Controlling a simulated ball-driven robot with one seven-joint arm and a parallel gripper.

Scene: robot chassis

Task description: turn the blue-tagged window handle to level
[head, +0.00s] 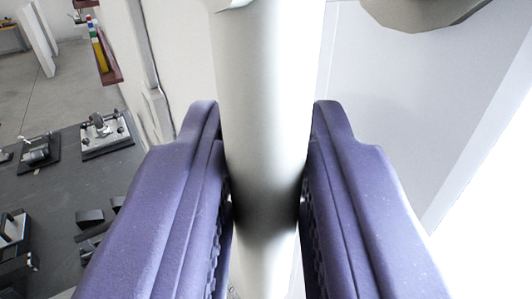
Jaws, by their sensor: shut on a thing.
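A smooth, pale grey round bar, the window handle (268,50), runs from the top of the view down between the fingers of my gripper (266,112). The two purple fingers are shut on it, one on each side. The bar stands nearly upright in the picture and passes out of view at the top. No blue tag shows. The handle's pivot is not clearly in view.
A pale panel with a white frame (480,140) fills the right side. A rounded grey part (425,12) is at the top right. At the left, a dark grey surface (70,190) bears several metal devices, including one clamp-like block (105,132).

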